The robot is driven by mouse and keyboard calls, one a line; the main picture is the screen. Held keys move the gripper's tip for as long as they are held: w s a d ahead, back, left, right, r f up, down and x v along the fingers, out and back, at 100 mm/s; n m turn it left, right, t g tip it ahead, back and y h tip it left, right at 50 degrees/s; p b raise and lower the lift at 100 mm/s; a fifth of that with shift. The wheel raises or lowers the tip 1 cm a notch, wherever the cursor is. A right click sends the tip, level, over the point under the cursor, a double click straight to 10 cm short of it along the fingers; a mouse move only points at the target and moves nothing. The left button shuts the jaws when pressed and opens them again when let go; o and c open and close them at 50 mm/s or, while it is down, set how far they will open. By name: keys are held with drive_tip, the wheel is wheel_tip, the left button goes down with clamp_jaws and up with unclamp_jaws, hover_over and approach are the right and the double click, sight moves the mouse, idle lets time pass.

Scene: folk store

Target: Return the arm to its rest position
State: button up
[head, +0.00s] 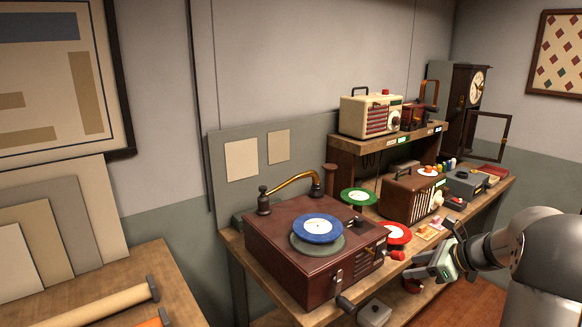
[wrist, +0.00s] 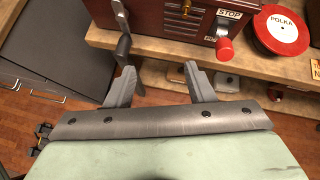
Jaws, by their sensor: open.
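My gripper (head: 427,268) is at the right of the head view, in front of the bench and to the right of the record player (head: 315,245). In the wrist view my gripper (wrist: 159,76) shows two grey fingers spread apart with nothing between them. The fingers point toward the bench's front edge, below the player's red knob (wrist: 224,48) and STOP label. My arm (head: 540,250) reaches in from the right edge of the head view.
A blue record (head: 318,228) lies on the player. A green record (head: 358,197) and a red POLKA record (wrist: 282,30) are near it. The player's crank (head: 345,302) sticks out in front. Radios stand behind. Floor (head: 455,300) shows below the gripper.

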drive_tip(key=s+a+n+g+h, duration=0.1)
drive_tip(key=s+a+n+g, duration=0.3)
drive_tip(key=s+a+n, duration=0.6)
drive_tip(key=s+a+f+n+g+h, duration=0.1)
drive_tip(key=s+a+n+h, duration=0.2)
drive_tip(key=s+n, duration=0.5)
drive_tip(key=s+a+f+n+g+h, duration=0.1)
drive_tip(key=s+a+n, duration=0.5)
drive_tip(key=s, duration=0.6)
drive_tip(key=shift+s+a+f+n+g+h, duration=0.25)
drive_tip(key=shift+f+n+h, duration=0.2)
drive_tip(key=shift+n+h, duration=0.6)
drive_tip(key=shift+w, duration=0.1)
